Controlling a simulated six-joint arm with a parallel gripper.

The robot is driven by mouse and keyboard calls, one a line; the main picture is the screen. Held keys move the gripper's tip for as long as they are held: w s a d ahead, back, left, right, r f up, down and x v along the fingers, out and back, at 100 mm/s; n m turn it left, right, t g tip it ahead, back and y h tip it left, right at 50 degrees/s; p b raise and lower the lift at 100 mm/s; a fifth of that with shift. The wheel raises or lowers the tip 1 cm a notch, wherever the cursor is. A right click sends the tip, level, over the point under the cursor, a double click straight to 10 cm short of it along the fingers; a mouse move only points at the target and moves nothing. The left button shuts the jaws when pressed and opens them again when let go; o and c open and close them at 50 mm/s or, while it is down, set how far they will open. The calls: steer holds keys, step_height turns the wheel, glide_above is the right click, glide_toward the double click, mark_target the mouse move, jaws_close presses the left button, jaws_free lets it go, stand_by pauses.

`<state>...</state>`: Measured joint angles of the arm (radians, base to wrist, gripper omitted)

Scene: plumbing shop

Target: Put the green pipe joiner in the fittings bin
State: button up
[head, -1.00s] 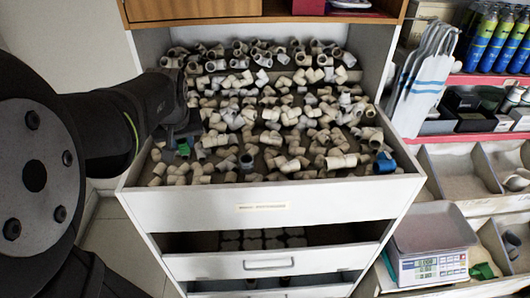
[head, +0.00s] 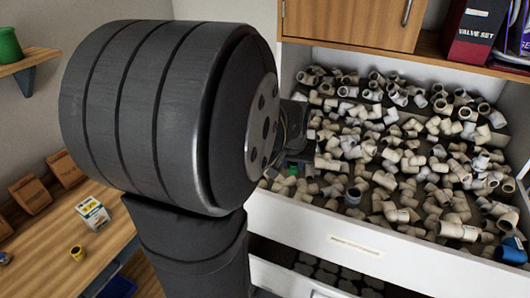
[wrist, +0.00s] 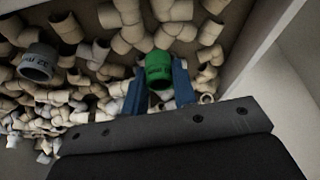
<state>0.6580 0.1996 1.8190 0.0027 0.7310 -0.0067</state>
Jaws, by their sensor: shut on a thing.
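The green pipe joiner (wrist: 158,68) sits between the two blue fingers of my gripper (wrist: 160,88) in the wrist view, and the fingers are shut on it. In the head view a small part of the green joiner (head: 292,170) shows at the left side of the open drawer (head: 330,237), which is full of cream and grey fittings. Whether the joiner touches the fittings below I cannot tell. My arm hides most of the gripper in the head view. I cannot tell which container is the fittings bin.
The drawer's side wall (wrist: 238,60) is close to the right of the gripper in the wrist view. A grey fitting (wrist: 40,62) and a blue fitting (head: 511,250) lie among the others. A wooden table (head: 50,228) at left holds a small box (head: 92,213) and a yellow fitting (head: 77,253).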

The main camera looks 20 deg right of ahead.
mark_target(286, 180)
steer(key=shift+w+a+f, duration=0.3)
steer(key=shift+w+f, duration=0.15)
steer(key=shift+w, duration=0.15)
steer(key=shift+w+a+f, duration=0.25)
steer(key=shift+w+f, duration=0.2)
steer(key=shift+w, duration=0.1)
steer(key=shift+f, duration=1.85)
steer(key=shift+f, duration=0.15)
steer(key=o, duration=1)
steer(key=shift+c, duration=0.2)
steer(key=shift+s+r, duration=0.1)
steer(key=shift+r, duration=0.4)
steer(key=v, duration=1.1)
steer(key=shift+s, duration=0.15)
